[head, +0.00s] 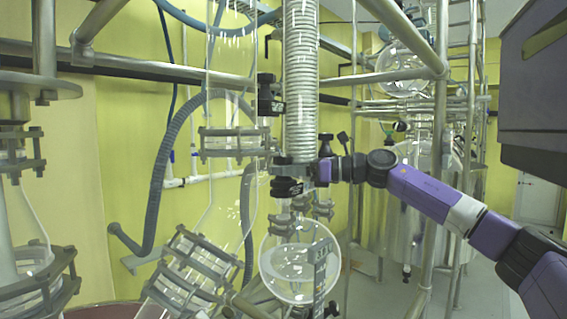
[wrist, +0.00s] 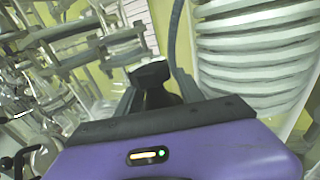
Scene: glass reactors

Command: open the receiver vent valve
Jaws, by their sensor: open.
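The glass receiver flask (head: 300,265) hangs below the coiled condenser in the head view. A black valve-like fitting (head: 287,187) sits just above its neck; I cannot tell for sure that it is the vent valve. My gripper (head: 292,168) reaches in from the right at the column joint above the flask, close to this fitting. In the wrist view my gripper (wrist: 155,88) is open, with a black knob (wrist: 151,74) between or just beyond its fingers. Contact cannot be made out. The wrist housing hides the lower part of the knob.
The coiled condenser (head: 301,80) stands directly above the gripper and also fills the right of the wrist view (wrist: 262,55). Metal frame tubes (head: 400,75) cross behind and above. A grey corrugated hose (head: 160,185) and clamped glass joints (head: 190,265) lie to the left.

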